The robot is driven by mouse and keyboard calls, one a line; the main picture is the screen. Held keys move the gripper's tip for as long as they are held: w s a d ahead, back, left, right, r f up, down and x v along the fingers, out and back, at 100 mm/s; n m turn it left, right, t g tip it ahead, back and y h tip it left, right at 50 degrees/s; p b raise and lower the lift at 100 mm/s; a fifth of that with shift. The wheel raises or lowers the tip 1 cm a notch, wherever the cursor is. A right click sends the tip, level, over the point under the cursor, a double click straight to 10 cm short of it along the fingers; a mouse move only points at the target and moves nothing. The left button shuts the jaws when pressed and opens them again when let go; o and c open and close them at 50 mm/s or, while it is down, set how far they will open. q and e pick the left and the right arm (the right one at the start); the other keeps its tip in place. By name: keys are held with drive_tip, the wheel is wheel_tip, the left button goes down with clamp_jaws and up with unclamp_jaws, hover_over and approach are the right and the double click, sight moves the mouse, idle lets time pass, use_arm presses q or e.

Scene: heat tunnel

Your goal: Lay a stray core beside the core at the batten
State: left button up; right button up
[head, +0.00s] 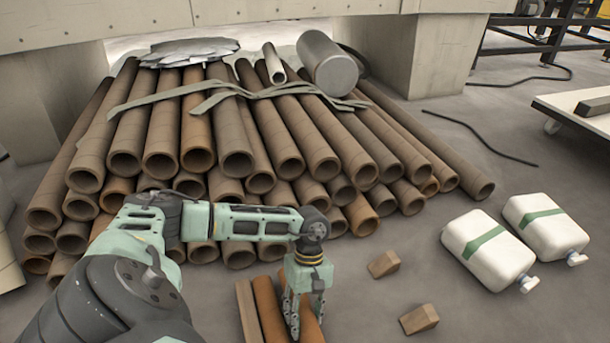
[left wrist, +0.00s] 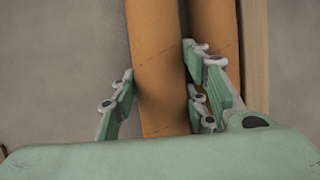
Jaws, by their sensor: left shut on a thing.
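My left gripper (head: 303,312) points down at the bottom centre of the head view. It is shut on an orange-brown core (head: 313,330), which shows between its fingers in the left wrist view (left wrist: 156,70). A second core (head: 268,305) lies right beside it, along the wooden batten (head: 247,312). In the left wrist view this second core (left wrist: 213,25) and the batten (left wrist: 256,50) are at the right. The two cores run nearly parallel with a narrow gap, where one finger sits. Whether the held core touches the floor, I cannot tell. My right gripper is out of view.
A large stack of brown cores (head: 235,150) fills the floor behind, with grey straps and a metal cylinder (head: 327,64) on top. Two wooden wedges (head: 384,263) lie right of the gripper. Floor between is clear.

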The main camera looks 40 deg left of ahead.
use_arm(q)
drive_tip(key=shift+f+b, duration=0.4)
drive_tip(key=shift+f, duration=0.1)
drive_tip(key=o, duration=1.4)
drive_tip(key=v, duration=1.2)
